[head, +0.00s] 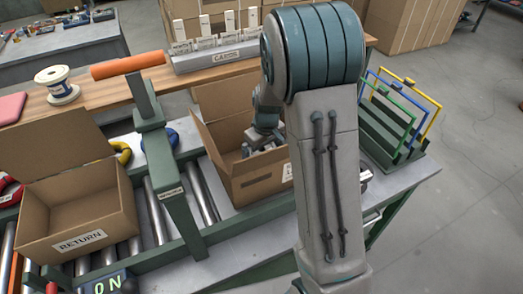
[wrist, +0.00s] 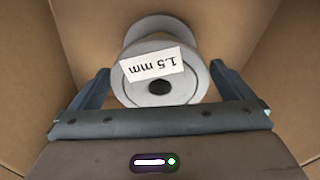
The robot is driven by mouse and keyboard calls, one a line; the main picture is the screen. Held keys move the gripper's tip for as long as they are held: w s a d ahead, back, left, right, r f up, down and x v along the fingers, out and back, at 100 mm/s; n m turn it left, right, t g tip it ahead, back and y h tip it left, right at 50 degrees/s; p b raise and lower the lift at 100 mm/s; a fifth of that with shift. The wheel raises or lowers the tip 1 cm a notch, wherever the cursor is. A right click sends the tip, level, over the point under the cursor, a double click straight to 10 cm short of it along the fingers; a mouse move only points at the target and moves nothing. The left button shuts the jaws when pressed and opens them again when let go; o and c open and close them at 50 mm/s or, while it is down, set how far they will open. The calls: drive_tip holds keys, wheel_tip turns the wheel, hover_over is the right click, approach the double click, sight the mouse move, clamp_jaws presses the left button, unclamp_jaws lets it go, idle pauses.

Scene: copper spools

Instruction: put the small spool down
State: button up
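The small spool (wrist: 160,80) is pale grey with a white "1.5 mm" label, upside down in the wrist view. My gripper (wrist: 160,75) has one finger on each side of the spool's near flange, and both seem to touch its rim. The gripper looks shut on the spool. In the head view my gripper (head: 262,145) is down inside an open cardboard box (head: 250,190) on the roller conveyor. The spool cannot be made out there. Whether its far end touches the box floor cannot be told.
Another open box (head: 75,215), labelled "RETURN", stands at the left. A green post (head: 165,160) stands between the boxes. A rack of coloured frames (head: 398,115) stands at the right.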

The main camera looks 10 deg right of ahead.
wheel_tip(320, 180, up, 12)
drive_tip(key=s, duration=0.1)
drive_tip(key=shift+s+d+b, duration=0.15)
drive_tip(key=shift+d+b, duration=0.1)
drive_tip(key=shift+b, duration=0.1)
drive_tip(key=shift+r, duration=0.1)
